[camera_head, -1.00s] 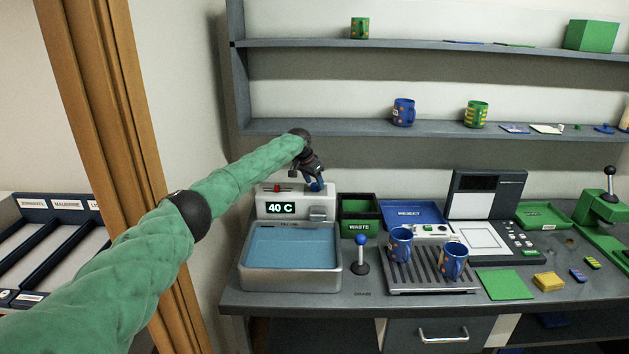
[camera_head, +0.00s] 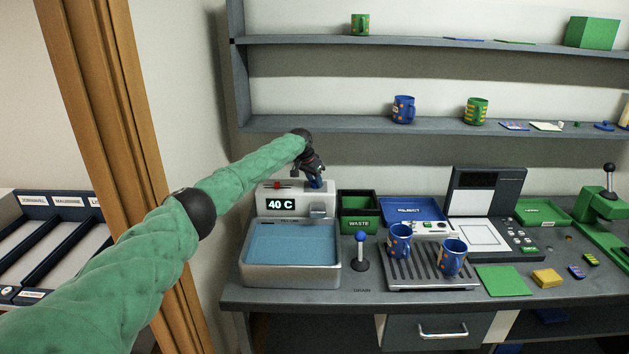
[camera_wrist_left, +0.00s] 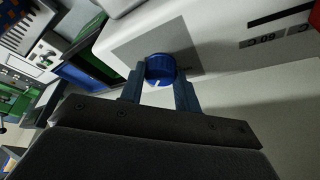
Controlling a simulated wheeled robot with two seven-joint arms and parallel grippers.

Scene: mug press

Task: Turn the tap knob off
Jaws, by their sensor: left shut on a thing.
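The tap unit (camera_head: 264,198) is a white box behind the water basin (camera_head: 292,249), and its display reads 40 C. The blue tap knob (camera_wrist_left: 160,69) sits on the unit's top in the left wrist view. My left gripper (camera_wrist_left: 158,82) is shut on the knob, one finger on each side of it. In the head view the left gripper (camera_head: 316,180) is at the top right of the unit and mostly hides the knob. A small red knob (camera_head: 277,185) is on the unit's left. My right gripper is not in view.
The green waste bin (camera_head: 359,224) and blue reject tray (camera_head: 413,210) stand right of the tap. A blue-knobbed lever (camera_head: 360,250) stands beside the basin. Two blue mugs (camera_head: 399,240) (camera_head: 452,257) are on the grey rack (camera_head: 432,284). A shelf (camera_head: 350,129) runs above.

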